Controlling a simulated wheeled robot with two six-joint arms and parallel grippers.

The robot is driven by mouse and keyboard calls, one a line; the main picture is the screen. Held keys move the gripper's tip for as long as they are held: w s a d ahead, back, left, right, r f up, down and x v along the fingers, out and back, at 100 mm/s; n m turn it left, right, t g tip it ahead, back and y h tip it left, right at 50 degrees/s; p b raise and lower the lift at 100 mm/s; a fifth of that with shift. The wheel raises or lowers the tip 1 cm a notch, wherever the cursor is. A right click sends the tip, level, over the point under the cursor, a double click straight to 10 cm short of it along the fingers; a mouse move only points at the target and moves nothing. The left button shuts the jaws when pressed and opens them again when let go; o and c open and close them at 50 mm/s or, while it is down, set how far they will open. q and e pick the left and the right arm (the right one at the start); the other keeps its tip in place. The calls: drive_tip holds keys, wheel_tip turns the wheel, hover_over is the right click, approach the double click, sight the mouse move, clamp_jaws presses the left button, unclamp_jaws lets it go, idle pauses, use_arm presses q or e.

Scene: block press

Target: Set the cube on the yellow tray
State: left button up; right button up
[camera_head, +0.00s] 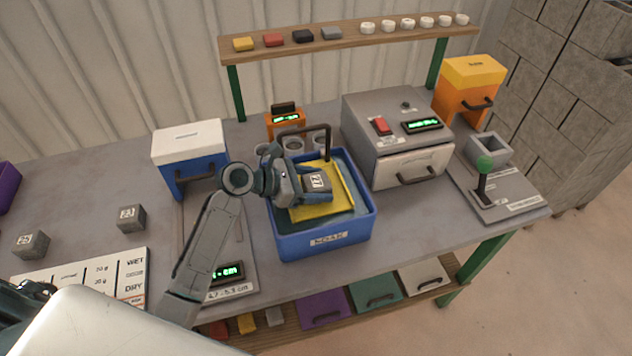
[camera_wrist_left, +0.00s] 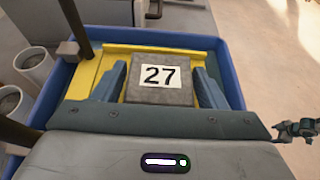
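A grey cube (camera_head: 317,181) with a white label sits between the fingers of my left gripper (camera_head: 308,187), over the yellow tray (camera_head: 305,213). In the left wrist view the cube (camera_wrist_left: 160,92) reads 27 and the yellow tray (camera_wrist_left: 88,77) shows around it. The two blue fingers of the left gripper (camera_wrist_left: 161,85) flank the cube closely. I cannot tell whether they press on it, or whether its underside touches the tray. My right gripper (camera_wrist_left: 300,130) appears small at the right edge of the left wrist view, its fingers unclear.
The yellow tray is at a blue tub (camera_head: 325,240) labelled SOAK, with a dark handle (camera_head: 303,129) rising behind. A grey press-like box (camera_head: 395,135) stands to the right, a blue-and-white bin (camera_head: 190,155) to the left. Two other cubes (camera_head: 131,218) (camera_head: 31,244) lie on the left bench.

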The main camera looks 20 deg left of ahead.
use_arm(q)
drive_tip(key=shift+o, duration=0.7)
drive_tip(key=shift+s+a+r+b, duration=0.2)
drive_tip(key=shift+s+a+b, duration=0.1)
drive_tip(key=shift+a, duration=0.15)
drive_tip(key=b+v, duration=0.3)
drive_tip(key=v, duration=0.8)
drive_tip(key=shift+r, duration=0.1)
